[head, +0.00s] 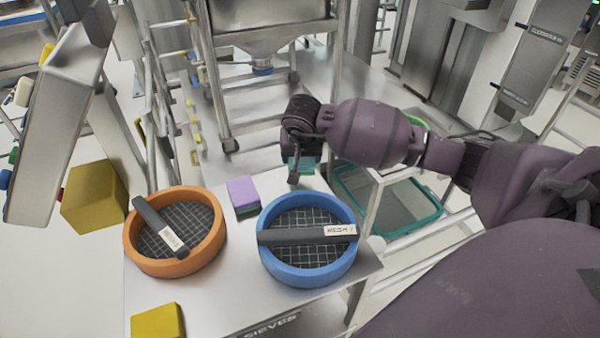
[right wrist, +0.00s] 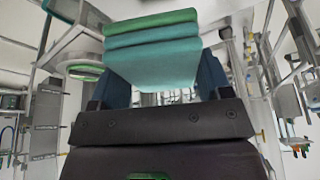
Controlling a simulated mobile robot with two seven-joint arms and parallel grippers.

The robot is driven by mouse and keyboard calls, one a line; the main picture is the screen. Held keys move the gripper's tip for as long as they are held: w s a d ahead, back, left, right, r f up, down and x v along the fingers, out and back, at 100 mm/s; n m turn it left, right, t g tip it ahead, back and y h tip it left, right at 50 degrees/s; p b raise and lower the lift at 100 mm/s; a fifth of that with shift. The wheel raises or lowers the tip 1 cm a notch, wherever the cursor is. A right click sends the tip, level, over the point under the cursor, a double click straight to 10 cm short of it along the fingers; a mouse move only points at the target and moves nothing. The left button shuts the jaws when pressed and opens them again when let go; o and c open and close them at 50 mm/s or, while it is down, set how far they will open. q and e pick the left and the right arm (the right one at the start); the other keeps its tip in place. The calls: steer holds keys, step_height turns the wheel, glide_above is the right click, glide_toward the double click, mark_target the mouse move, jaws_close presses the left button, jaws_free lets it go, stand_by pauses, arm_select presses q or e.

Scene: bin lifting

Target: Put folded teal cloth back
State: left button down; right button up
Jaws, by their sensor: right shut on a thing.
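The folded teal cloth (head: 306,164) shows in the head view beside my right gripper (head: 294,170), at the back right part of the steel table (head: 225,285). In the right wrist view, the cloth (right wrist: 155,62) is a layered stack with a green layer at the top. It sits between the dark fingers of my right gripper (right wrist: 158,90), which is shut on it. I cannot tell whether the cloth touches the table. My left gripper is not in view.
A folded purple cloth (head: 242,191) lies left of the gripper. A blue-rimmed sieve (head: 309,273) and an orange-rimmed sieve (head: 173,266) stand in front. Yellow blocks (head: 94,196) (head: 157,322) are at the left. A teal-rimmed bin (head: 433,205) stands below, to the right.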

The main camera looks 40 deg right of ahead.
mark_target(301, 182)
steer(key=shift+f, duration=0.8)
step_height(301, 182, down, 4)
steer(key=shift+r+b, duration=0.25)
steer(key=shift+b, duration=0.1)
steer(key=shift+f, duration=0.4)
steer(key=shift+f, duration=0.2)
steer(key=o, duration=0.8)
